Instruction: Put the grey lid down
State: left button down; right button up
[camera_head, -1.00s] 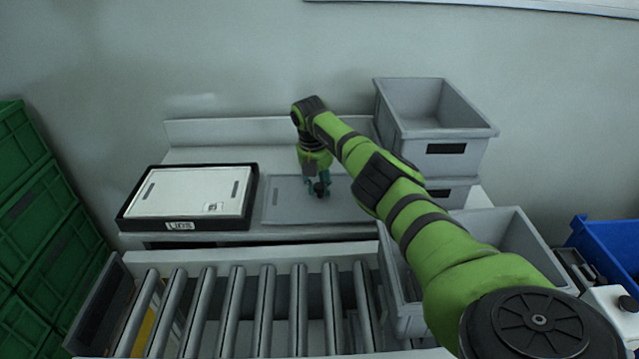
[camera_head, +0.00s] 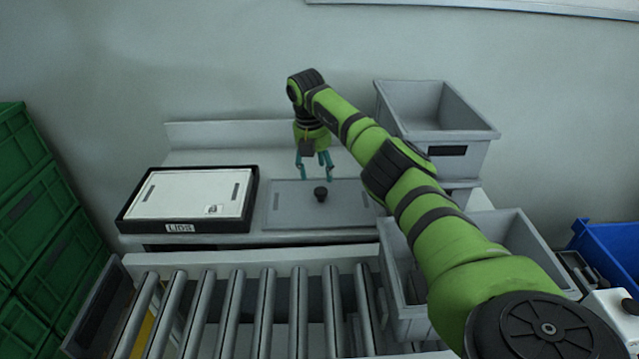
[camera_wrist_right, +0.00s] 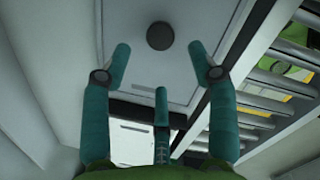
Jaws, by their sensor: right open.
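The grey lid (camera_head: 290,207) lies flat on the bench, to the right of the black-rimmed lids tray (camera_head: 120,219). Its round black knob (camera_head: 321,194) stands up from the middle, clear of any finger. My right gripper (camera_head: 315,173) is open and empty, raised above the lid and just behind the knob. In the right wrist view the lid (camera_wrist_right: 178,75) and knob (camera_wrist_right: 160,36) show beyond the spread teal fingers (camera_wrist_right: 160,75). My left gripper is not in view.
White lids (camera_head: 190,190) lie in the tray. Grey crates stand stacked (camera_head: 440,145) at the back right, and another grey crate (camera_head: 510,240) stands in front of them. A roller conveyor (camera_head: 240,310) runs in front of the bench. Green crates (camera_head: 45,240) are at left, a blue bin (camera_head: 610,255) at right.

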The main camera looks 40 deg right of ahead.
jog(key=r, duration=0.3)
jog(key=a+r, duration=0.1)
jog(key=r, duration=0.1)
jog(key=shift+r, duration=0.25)
jog(key=shift+r, duration=0.1)
